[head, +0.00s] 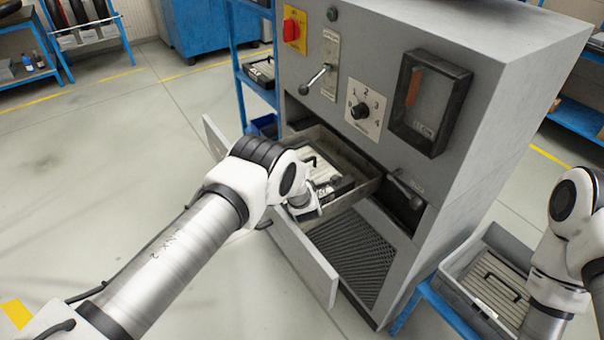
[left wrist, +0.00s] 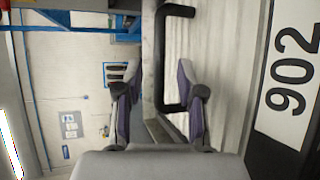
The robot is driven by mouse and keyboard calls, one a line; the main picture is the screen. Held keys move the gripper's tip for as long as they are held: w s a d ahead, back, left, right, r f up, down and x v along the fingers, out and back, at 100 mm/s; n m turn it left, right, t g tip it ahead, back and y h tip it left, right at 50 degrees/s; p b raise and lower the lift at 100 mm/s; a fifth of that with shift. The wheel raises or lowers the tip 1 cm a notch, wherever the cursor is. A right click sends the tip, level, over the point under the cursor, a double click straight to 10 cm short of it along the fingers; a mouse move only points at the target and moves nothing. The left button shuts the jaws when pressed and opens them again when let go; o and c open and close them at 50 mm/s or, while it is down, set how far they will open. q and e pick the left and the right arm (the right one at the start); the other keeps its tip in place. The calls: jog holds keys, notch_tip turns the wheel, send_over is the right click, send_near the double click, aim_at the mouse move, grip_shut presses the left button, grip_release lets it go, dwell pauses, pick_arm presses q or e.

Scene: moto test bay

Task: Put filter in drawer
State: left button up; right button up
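A filter (head: 312,163) with pale slats and a black handle lies in the pulled-out drawer (head: 352,197) of the grey cabinet. In the left wrist view the filter (left wrist: 225,70) shows its white 902 label and its black handle (left wrist: 189,10). My left gripper (head: 305,208) is at the drawer's near end, beside the filter, and partly hides it. In the left wrist view its fingers (left wrist: 160,95) are apart, with a grey edge and part of the handle in the space between them. I cannot tell whether they touch. My right arm shows at the right edge, its gripper out of view.
The cabinet (head: 480,160) has levers, a dial and a gauge window. Open door panels (head: 303,265) stand below and beside the drawer. A grey bin (head: 449,283) at right holds another handled filter (head: 497,284). A blue shelf (head: 243,75) stands behind. The floor at left is clear.

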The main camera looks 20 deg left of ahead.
pick_arm(q)
jog(key=v, duration=0.4)
jog(key=shift+s+d+r+b, duration=0.1)
jog(key=shift+s+d+b, duration=0.05)
jog(key=shift+s+b, duration=0.15)
dwell(0.9)
